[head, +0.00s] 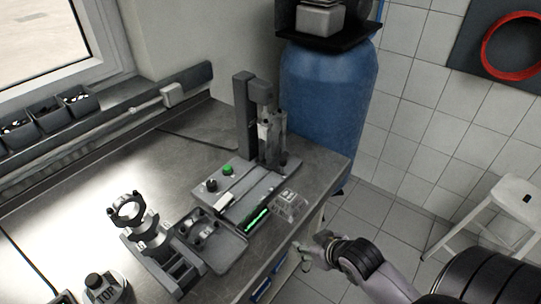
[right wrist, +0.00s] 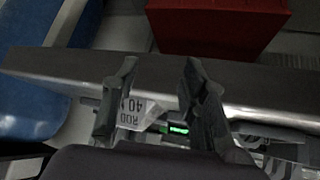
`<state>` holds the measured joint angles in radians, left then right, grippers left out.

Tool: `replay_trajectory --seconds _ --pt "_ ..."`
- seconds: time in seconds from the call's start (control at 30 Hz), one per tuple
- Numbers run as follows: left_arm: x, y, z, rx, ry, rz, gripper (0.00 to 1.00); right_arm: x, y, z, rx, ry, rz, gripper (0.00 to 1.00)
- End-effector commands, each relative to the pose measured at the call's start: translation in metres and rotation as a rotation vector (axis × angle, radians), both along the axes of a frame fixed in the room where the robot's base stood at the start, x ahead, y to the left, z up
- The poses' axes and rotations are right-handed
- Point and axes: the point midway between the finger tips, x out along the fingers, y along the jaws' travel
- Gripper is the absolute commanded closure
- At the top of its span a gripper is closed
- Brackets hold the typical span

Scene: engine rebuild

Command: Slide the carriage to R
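A grey bench machine (head: 243,190) stands near the right end of the workbench, with an upright column and a head unit (head: 268,135). Its base carries a green button, a black knob and a lit green strip (head: 256,219). I cannot tell which part is the carriage, nor read an R mark. My right gripper (head: 304,254) is beyond the bench's front edge, to the right of and below the machine, touching nothing. My left gripper is out of view.
A small clear box (head: 290,204) sits beside the machine at the bench edge. A grey tray (head: 229,252) and a ring-topped stand (head: 150,240) are to the left. A blue barrel (head: 325,95) stands behind; a white stool (head: 505,205) is at right. A red block (right wrist: 215,25) shows in the wrist view.

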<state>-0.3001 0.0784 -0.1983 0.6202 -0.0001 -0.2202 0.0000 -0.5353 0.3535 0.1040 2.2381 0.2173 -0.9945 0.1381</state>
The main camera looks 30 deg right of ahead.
Motion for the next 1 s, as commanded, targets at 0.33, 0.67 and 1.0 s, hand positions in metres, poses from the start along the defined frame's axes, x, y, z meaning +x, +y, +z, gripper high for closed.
replay_trajectory --seconds 0.33,0.67,1.0 --pt "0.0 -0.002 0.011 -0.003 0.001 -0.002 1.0 0.063 -0.056 0.134 0.035 -0.386 -0.006 0.6" --pt "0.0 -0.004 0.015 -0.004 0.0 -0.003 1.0 0.09 -0.063 0.156 0.056 -0.468 -0.004 0.6" --pt "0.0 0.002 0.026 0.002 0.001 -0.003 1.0 0.148 -0.063 0.132 0.055 -0.467 -0.005 0.6"
